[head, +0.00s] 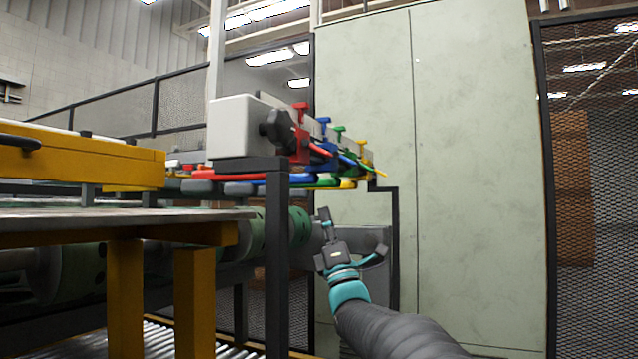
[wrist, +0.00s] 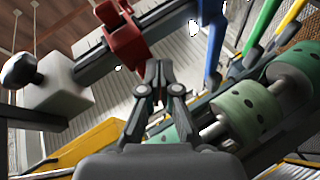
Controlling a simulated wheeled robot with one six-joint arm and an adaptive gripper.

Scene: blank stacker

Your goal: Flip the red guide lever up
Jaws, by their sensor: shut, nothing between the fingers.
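The red guide (head: 299,147) is clamped on a grey rail, nearest the white end block in the head view. Red parts also show below the end block, and I cannot tell whether they belong to its lever. In the wrist view the red guide (wrist: 127,43) is at the upper left of centre, with a red part hanging toward my fingertips. My gripper (head: 324,217) is below and right of the guide in the head view. In the wrist view my gripper (wrist: 160,70) is shut and empty, its tips just below the red part; contact cannot be told.
Blue (head: 324,150), green (head: 340,142) and yellow guides sit farther along the rail. The white end block (head: 240,128) has a black knob (head: 277,130). Green rollers (wrist: 250,110) lie below the rail. A pale cabinet (head: 460,170) stands behind my arm.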

